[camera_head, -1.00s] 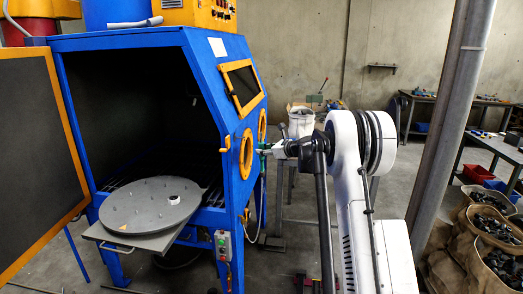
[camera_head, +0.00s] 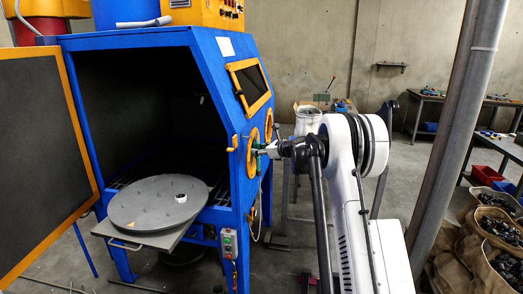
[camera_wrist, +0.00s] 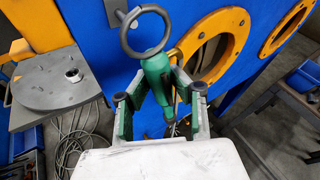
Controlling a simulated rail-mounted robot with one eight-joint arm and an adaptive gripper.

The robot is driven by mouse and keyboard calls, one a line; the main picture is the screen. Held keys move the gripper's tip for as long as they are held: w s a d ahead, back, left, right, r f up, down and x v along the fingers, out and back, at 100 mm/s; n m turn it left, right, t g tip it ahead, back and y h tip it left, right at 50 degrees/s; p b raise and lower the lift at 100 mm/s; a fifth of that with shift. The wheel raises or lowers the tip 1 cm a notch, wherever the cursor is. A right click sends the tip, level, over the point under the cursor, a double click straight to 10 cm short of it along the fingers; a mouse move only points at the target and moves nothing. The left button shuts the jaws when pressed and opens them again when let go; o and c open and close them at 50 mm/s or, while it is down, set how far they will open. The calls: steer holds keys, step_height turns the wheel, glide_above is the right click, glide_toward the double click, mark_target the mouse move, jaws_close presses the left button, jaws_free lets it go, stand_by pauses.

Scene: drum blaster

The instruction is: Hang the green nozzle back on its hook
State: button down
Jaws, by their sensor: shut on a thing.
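The green nozzle (camera_wrist: 155,68) is held between the two fingers of my gripper (camera_wrist: 159,92) in the wrist view. A dark ring (camera_wrist: 128,44) stands at its top end, in front of the blue cabinet wall. In the head view my gripper (camera_head: 264,151) is beside the blue cabinet's side, near the yellow-rimmed round ports, with a bit of the green nozzle (camera_head: 256,158) showing. A grey metal piece (camera_wrist: 117,10) on the blue wall shows just above the ring; I cannot tell whether it is the hook or whether the ring touches it.
The blue cabinet (camera_head: 208,130) has its door (camera_head: 40,150) open at left and a round turntable (camera_head: 150,205) pulled out on a tray. A yellow-rimmed port (camera_wrist: 215,45) lies right behind the nozzle. A grey post (camera_head: 450,130) and sacks of parts (camera_head: 490,240) stand at right.

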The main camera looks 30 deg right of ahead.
steer(key=shift+w+a+f+b, duration=0.2)
steer(key=shift+w+a+f, duration=0.1)
steer(key=shift+w+a, duration=0.35)
steer(key=shift+w+a+f+b, duration=0.25)
steer(key=shift+w+a, duration=0.2)
steer(key=shift+a, duration=0.25)
steer(key=shift+f, duration=0.1)
steer(key=c, duration=1.4)
jaws_free()
steer(key=shift+c, duration=0.2)
steer(key=v, duration=0.8)
